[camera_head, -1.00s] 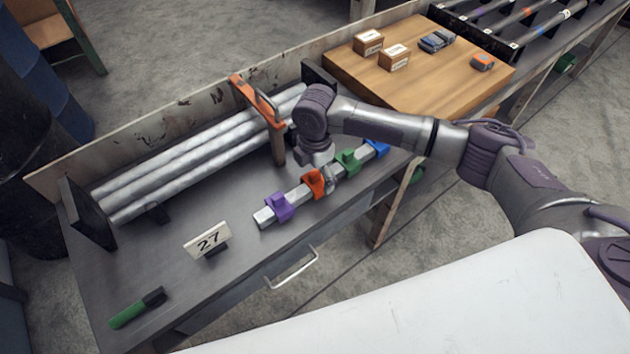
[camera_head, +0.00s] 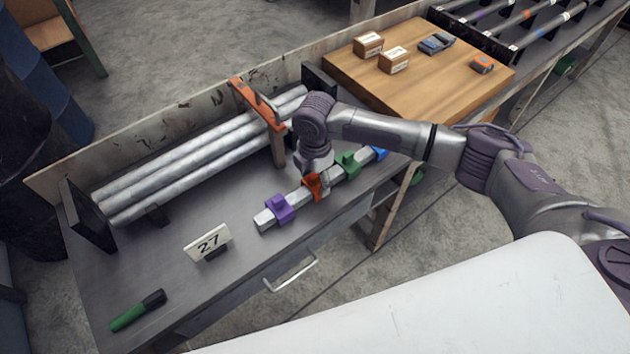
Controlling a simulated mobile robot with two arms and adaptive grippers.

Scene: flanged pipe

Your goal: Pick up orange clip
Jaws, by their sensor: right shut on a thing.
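The orange clip (camera_head: 311,191) sits on a pale square bar (camera_head: 265,218) on the grey workbench, between a purple clip (camera_head: 281,209) and a green clip (camera_head: 347,164). A blue clip (camera_head: 380,152) is at the bar's far end. My right gripper (camera_head: 316,180) reaches down from above and is shut on the orange clip, hiding its upper part. The clip still appears to be at the bar; whether it is lifted off at all I cannot tell. My left gripper is not in view.
Several silver pipes (camera_head: 180,170) lie in a rack behind the bar, with an orange clamp (camera_head: 256,104) upright near their right end. A wooden board (camera_head: 440,85) carries small boxes.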

